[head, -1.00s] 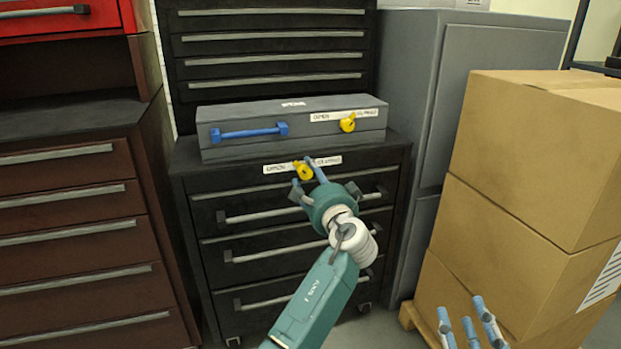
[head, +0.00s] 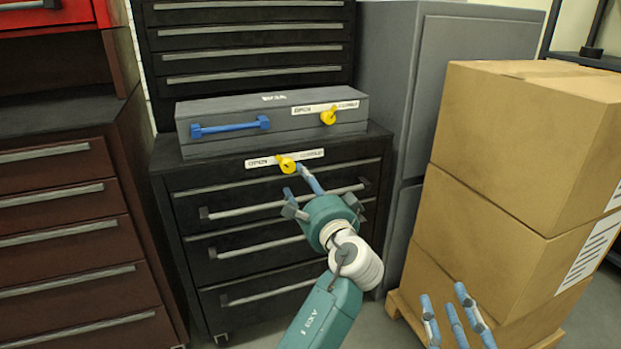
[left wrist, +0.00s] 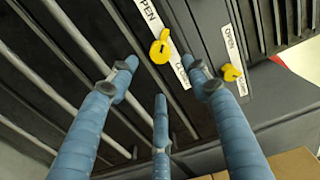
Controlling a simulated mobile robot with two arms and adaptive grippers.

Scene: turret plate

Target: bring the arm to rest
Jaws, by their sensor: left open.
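My left gripper (head: 297,181) is open with its blue fingers spread, in front of the top of the black drawer cabinet (head: 190,230). A yellow knob (head: 286,165) on the cabinet's labelled strip is just up and left of the fingertips in the head view. In the left wrist view the knob (left wrist: 160,48) shows beyond the spread fingers, and nothing is held. My right gripper (head: 452,306) is at the lower right, its fingers apart and empty in front of the boxes.
A grey case (head: 270,128) with a blue handle (head: 230,128) and a second yellow knob (head: 328,117) lies on the cabinet. Stacked cardboard boxes (head: 485,220) stand on a pallet at right. A brown drawer cabinet (head: 60,250) is at left. Some floor shows between cabinet and boxes.

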